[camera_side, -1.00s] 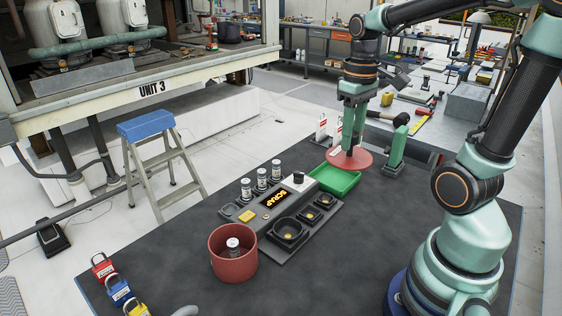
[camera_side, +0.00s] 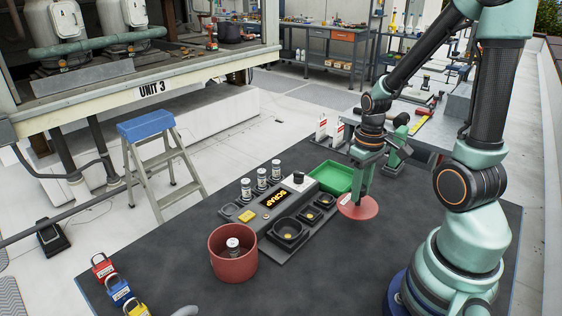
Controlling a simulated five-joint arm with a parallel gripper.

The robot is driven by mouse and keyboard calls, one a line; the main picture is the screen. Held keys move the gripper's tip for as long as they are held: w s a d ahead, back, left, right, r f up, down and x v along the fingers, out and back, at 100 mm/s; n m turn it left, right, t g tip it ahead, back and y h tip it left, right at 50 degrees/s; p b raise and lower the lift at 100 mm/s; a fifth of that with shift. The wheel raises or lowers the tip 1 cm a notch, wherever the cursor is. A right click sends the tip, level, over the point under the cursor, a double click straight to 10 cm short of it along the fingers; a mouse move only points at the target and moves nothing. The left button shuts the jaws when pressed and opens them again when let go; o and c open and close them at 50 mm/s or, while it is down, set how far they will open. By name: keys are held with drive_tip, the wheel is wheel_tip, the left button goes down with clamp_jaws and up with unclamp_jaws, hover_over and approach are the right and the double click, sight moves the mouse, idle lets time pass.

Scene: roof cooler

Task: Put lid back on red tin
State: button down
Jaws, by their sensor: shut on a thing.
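The red tin (camera_side: 233,264) stands open on the dark mat at the lower middle. A small pale canister with a white top (camera_side: 233,246) is inside it. The red round lid (camera_side: 366,209) is in my gripper (camera_side: 360,199), right of the grey holder and in front of the green tray. My gripper is shut on the lid from above, near its left part. The lid is well to the right of the tin and apart from it. I cannot tell how high it is above the mat.
A grey holder (camera_side: 262,222) marked SCRAP, with several canisters and black cups, lies between tin and green tray (camera_side: 338,176). Red, blue and yellow padlocks (camera_side: 119,289) lie at lower left. The dark mat (camera_side: 310,285) is clear in front.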

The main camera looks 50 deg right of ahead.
sight(358, 204)
drive_tip(key=shift+f, duration=2.4)
drive_tip(key=c, duration=0.6)
unclamp_jaws()
drive_tip(key=shift+f, duration=0.1)
wheel_tip(358, 204, up, 12)
drive_tip(key=shift+f, duration=0.1)
drive_tip(key=shift+w+a+r, duration=0.15)
drive_tip(key=shift+r, duration=0.2)
drive_tip(key=w+a+r+n+t, duration=0.1)
drive_tip(key=w+a+r+t, duration=0.1)
drive_tip(key=w+a+r, duration=0.1)
drive_tip(key=a+r, duration=0.1)
drive_tip(key=a, duration=0.1)
drive_tip(key=shift+a+r+h, duration=0.15)
drive_tip(key=shift+a+h, duration=0.2)
drive_tip(key=shift+h, duration=0.05)
drive_tip(key=shift+o, duration=0.5)
drive_tip(key=w+a+r+n+t, duration=0.1)
drive_tip(key=a+r+t, duration=0.2)
drive_tip(key=a+r, duration=0.2)
drive_tip(key=a, duration=0.3)
drive_tip(key=shift+t+y, duration=0.3)
drive_tip(key=shift+y, duration=0.1)
